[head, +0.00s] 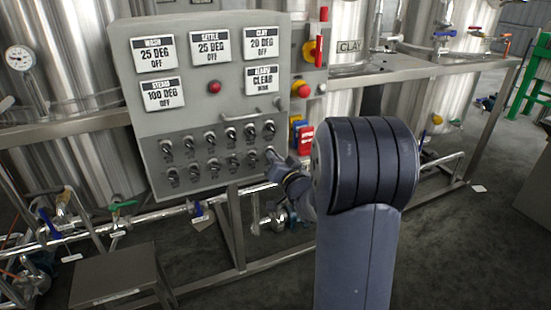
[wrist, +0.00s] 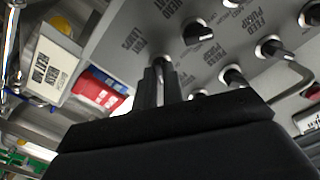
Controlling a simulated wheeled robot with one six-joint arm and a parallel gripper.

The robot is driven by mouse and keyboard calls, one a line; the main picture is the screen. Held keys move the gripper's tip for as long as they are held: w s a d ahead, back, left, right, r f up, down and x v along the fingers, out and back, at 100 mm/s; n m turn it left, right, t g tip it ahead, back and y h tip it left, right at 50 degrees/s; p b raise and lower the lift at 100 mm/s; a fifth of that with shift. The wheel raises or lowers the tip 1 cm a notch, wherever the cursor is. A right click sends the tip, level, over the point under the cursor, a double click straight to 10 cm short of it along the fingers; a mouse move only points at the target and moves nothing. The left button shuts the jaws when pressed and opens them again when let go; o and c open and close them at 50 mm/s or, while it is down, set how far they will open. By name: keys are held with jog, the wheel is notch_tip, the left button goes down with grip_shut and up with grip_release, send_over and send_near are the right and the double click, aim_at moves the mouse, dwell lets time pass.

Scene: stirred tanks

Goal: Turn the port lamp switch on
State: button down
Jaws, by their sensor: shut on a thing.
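The grey control panel (head: 205,105) carries two rows of black switches with metal levers. My gripper (head: 272,157) is at the panel's lower right corner, at the right end of the bottom row. In the wrist view my gripper (wrist: 160,82) has its two dark fingers close together around a switch lever (wrist: 160,62), whose metal tip shows between them. A label (wrist: 124,38) beside this switch appears to begin with "PORT", but its print is tilted and small. The fingers hide most of the switch, so its position cannot be told.
Neighbouring switches (wrist: 200,33) stand close by. A red and blue box (head: 303,137) sits right of the panel, below a red and yellow handle (head: 316,52). A red button (head: 214,87) is mid-panel. Steel tanks (head: 75,55) stand behind; pipes (head: 155,217) run below.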

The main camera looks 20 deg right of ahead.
dwell(0.3)
jog(key=c, duration=1.5)
grip_release()
jog(key=shift+s, duration=0.1)
jog(key=s, duration=1)
jog(key=shift+s, duration=0.35)
jog(key=shift+w, duration=0.15)
jog(key=w, duration=1)
jog(key=shift+w, duration=0.3)
